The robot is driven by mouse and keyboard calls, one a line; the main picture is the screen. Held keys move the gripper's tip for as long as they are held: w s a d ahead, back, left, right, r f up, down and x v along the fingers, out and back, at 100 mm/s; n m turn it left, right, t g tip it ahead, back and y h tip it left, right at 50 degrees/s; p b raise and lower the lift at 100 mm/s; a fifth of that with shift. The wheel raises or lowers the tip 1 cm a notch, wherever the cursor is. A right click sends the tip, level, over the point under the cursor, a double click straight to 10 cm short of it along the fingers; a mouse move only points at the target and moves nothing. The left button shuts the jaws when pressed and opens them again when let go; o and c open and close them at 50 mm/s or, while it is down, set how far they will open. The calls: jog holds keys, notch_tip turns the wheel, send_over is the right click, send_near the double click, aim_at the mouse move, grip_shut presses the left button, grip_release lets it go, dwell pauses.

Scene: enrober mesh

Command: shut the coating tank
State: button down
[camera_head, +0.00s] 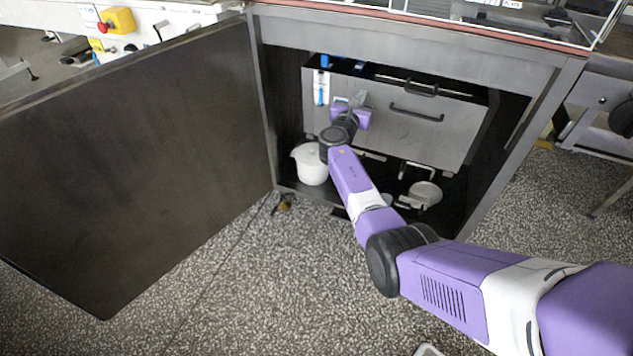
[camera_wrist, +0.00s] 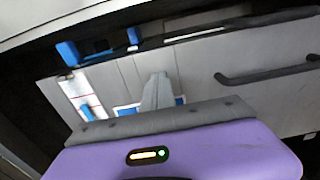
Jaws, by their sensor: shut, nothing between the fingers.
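The coating tank (camera_head: 425,136) is a grey metal box inside the open cabinet under the machine. Its front carries a dark bar handle (camera_head: 416,114) and a label with a blue strip (camera_head: 321,88). A second dark handle (camera_head: 408,86) is on top near the front edge. My gripper (camera_head: 356,98) is at the left part of the tank's front, beside the label, with its fingers shut and empty. In the wrist view the fingers (camera_wrist: 157,92) point at the tank's front, left of the bar handle (camera_wrist: 265,75). I cannot tell whether they touch it.
The cabinet door (camera_head: 140,165) stands wide open at the left. A white bucket (camera_head: 309,165) and a pan-like metal part (camera_head: 424,194) are low in the cabinet. The speckled floor (camera_head: 260,290) in front is mostly clear.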

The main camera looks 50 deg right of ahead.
jog(key=shift+b+x, duration=0.45)
jog(key=shift+x, duration=0.45)
jog(key=shift+d+r, duration=0.15)
jog(key=shift+r, duration=0.1)
